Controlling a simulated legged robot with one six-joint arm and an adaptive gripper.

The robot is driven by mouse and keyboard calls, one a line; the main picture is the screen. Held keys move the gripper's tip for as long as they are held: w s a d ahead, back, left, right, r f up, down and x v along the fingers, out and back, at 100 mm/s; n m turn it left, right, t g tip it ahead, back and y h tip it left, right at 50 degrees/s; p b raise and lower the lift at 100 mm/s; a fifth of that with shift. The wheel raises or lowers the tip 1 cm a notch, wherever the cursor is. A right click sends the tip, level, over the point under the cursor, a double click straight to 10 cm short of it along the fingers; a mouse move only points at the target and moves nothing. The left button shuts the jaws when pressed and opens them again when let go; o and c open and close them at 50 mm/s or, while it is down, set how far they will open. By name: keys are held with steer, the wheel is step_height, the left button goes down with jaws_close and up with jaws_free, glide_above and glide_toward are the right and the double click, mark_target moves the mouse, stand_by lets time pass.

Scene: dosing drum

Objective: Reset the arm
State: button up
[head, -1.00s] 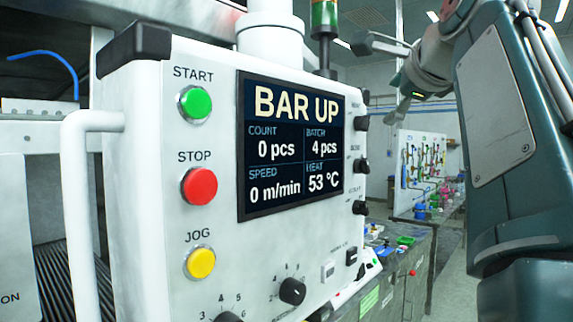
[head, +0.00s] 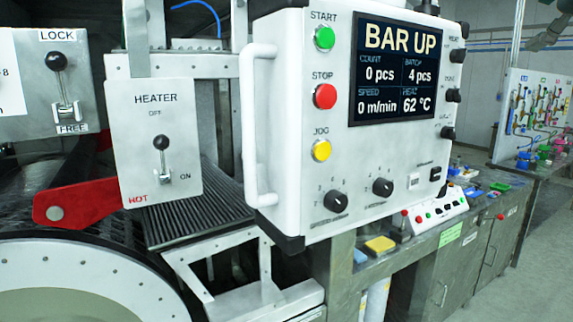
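The screen (head: 395,72) on the box reads BAR UP, 0 pcs, batch 4 pcs, 0 m/min and 62 °C.
A heater lever (head: 159,143) and a lock lever (head: 57,62) stand at the left. A red bar (head: 85,201) lies above the drum (head: 50,285). A workbench (head: 425,243) with small items runs right. Open floor (head: 545,260) lies at the far right.

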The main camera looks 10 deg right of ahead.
steer(key=w+a+f+n+g+y, duration=0.1)
steer(key=a+f+n, duration=0.35)
steer(key=f, duration=0.35)
steer(key=a+f+n+g+y, duration=0.2)
steer(key=a+f+n, duration=0.2)
steer(key=a+f, duration=0.3)
steer(key=w+a+f+n+g+y, duration=0.1)
steer(key=a+f+n, duration=0.3)
steer(key=f, duration=0.6)
steer(key=s+a+f+n+g, duration=0.1)
steer(key=s+a+f+n, duration=0.2)
steer(key=f, duration=0.5)
steer(key=s+a+f+n+g, duration=0.1)
steer(key=s+a+f+n, duration=0.2)
steer(key=f, duration=0.6)
steer(key=s+a+f+n+g+y, duration=0.1)
steer(key=s+a+f+n+g, duration=0.1)
steer(key=s+f+n, duration=0.3)
step_height(320, 180, down, 4)
steer(key=shift+s+a+f+n, duration=0.1)
steer(key=shift+s+a+n, duration=0.25)
steer(key=shift+n, duration=0.6)
steer(key=shift+w+a, duration=0.1)
